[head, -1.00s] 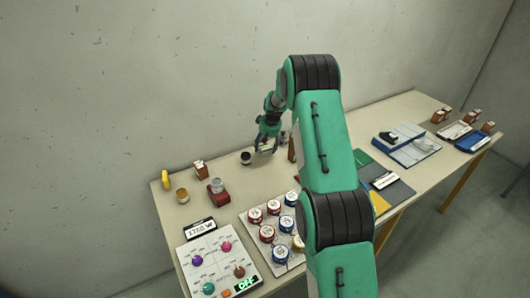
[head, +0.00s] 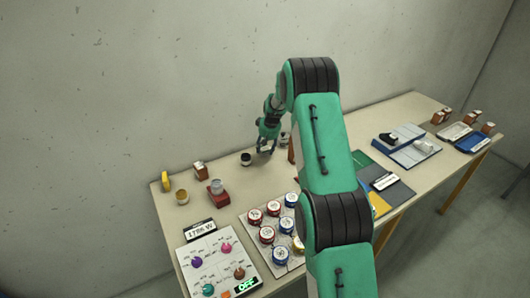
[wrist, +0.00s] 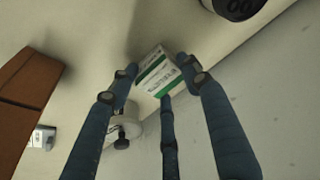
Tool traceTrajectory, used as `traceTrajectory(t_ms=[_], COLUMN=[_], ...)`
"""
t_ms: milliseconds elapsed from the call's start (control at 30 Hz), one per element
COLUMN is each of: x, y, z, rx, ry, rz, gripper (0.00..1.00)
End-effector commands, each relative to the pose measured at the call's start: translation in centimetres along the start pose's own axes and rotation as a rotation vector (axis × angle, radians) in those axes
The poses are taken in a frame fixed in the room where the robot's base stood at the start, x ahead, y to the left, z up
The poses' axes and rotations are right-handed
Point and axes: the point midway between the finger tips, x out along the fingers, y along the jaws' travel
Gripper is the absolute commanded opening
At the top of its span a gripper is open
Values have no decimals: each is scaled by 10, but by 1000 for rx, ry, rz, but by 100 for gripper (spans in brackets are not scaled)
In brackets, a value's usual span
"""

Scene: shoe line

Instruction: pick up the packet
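The packet (wrist: 155,74) is a small white box with green bands and printed text. In the wrist view it sits between the fingertips of my gripper (wrist: 158,78), with the left and right fingers against its sides and the third finger below it. In the head view my gripper (head: 266,148) is low over the back of the table, and its fingers mostly hide the packet. Whether the packet touches the table is hard to tell.
A dark-topped jar (head: 246,159) stands just left of my gripper on the table (head: 225,171). A brown block (head: 291,150) is close on the right. A dial panel (head: 217,262) and several round tins lie toward the front.

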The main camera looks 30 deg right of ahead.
Motion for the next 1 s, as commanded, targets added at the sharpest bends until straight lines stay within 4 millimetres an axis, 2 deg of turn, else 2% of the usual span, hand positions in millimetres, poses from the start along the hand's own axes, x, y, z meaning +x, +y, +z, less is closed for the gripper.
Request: traceTrajectory(t_ms=[33,67,100,567,767,1000], x=[0,0,0,-5,-20,-49], y=[0,0,0,0,0,3], z=[0,0,0,0,0,1], rx=[0,0,0,0,0,0], ry=[0,0,0,0,0,1], rz=[0,0,0,0,0,0], gripper=[59,65,66,66,66,66])
